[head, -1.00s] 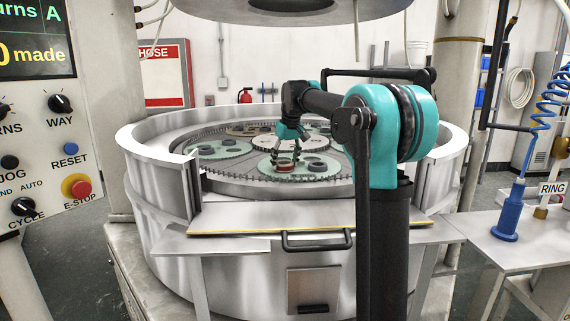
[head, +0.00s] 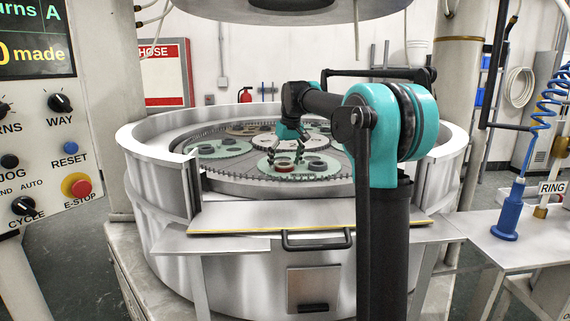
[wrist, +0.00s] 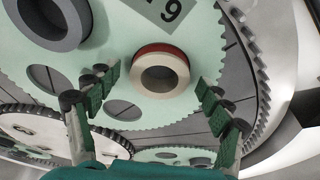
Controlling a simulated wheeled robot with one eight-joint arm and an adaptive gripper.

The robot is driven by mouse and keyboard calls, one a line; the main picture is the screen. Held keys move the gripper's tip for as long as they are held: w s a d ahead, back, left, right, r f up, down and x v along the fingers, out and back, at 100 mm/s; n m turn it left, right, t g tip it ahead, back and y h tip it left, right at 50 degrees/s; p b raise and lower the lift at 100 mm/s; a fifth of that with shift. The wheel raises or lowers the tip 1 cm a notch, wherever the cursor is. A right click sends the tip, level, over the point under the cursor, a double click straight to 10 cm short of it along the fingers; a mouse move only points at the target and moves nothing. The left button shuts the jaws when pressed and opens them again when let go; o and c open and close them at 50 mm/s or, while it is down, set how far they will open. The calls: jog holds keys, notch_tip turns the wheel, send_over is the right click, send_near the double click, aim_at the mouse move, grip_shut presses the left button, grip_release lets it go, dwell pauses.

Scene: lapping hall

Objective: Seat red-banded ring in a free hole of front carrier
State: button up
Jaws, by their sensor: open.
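The red-banded ring (wrist: 160,74), cream with a red band, is on the pale green front carrier (wrist: 100,35). In the head view the ring (head: 285,168) shows low on the front carrier (head: 316,176). The band shows on one side; I cannot tell how deep the ring sits in a hole. My gripper (wrist: 158,88) is open, its fingers on either side of the ring and apart from it in the wrist view. In the head view my gripper (head: 286,158) is just above the ring.
A grey ring (wrist: 50,22) sits on the same carrier, beside the number plate (wrist: 158,10). Smaller openings (wrist: 122,110) lie near the ring. The toothed outer rim (wrist: 262,70) runs close to the right finger. Other carriers (head: 218,149) lie further back inside the machine's wall.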

jog(key=v, duration=1.2)
jog(key=shift+f, duration=0.1)
